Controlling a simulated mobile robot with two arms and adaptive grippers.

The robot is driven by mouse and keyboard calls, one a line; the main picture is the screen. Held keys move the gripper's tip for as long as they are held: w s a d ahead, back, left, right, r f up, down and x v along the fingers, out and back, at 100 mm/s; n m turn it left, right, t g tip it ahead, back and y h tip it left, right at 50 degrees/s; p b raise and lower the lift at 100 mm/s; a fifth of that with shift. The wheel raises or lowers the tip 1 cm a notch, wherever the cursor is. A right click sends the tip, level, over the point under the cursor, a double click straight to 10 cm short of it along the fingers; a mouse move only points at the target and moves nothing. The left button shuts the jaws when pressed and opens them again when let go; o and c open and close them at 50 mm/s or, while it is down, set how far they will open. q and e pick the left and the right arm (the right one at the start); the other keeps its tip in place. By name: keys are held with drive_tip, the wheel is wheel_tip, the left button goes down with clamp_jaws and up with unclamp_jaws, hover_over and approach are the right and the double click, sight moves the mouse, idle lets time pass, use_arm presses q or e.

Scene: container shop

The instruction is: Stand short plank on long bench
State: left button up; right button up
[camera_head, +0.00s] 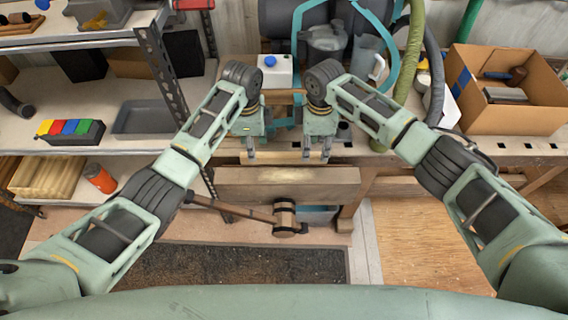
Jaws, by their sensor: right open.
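The long bench (480,150) runs along the back, with a row of dark holes near its front edge. A short, thick wooden board (287,187) spans the bench's front below both grippers; I cannot tell whether it is a loose plank or the bench's vise jaw. I cannot clearly make out a separate short plank. My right gripper (317,153) points down over the bench's front edge, its fingers apart with nothing seen between them. My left gripper (251,151) points down to its left; its finger gap does not show clearly.
A cardboard box (505,118) with tools stands on the bench at right. A white container with a blue cap (276,72) and a grey jug (367,58) stand behind the grippers. A metal shelf (90,105) with coloured bins fills the left. A round wooden hub with a bar (286,216) juts below the board.

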sight(263, 157)
use_arm(q)
drive_tip(key=f, duration=0.4)
drive_tip(key=shift+s+f, duration=0.1)
drive_tip(key=shift+s, duration=0.1)
use_arm(e)
wheel_tip(263, 157, down, 4)
drive_tip(key=shift+s+f, duration=0.1)
drive_tip(key=shift+s, duration=0.05)
use_arm(q)
drive_tip(key=shift+w+f, duration=0.15)
drive_tip(key=shift+f, duration=0.2)
use_arm(e)
drive_tip(key=shift+f, duration=0.3)
use_arm(q)
drive_tip(key=shift+c, duration=0.5)
use_arm(e)
drive_tip(key=shift+c, duration=0.5)
use_arm(q)
drive_tip(key=shift+c, duration=0.9)
use_arm(e)
drive_tip(key=shift+c, duration=0.9)
use_arm(q)
clamp_jaws()
use_arm(e)
clamp_jaws()
use_arm(q)
drive_tip(key=shift+r, duration=0.1)
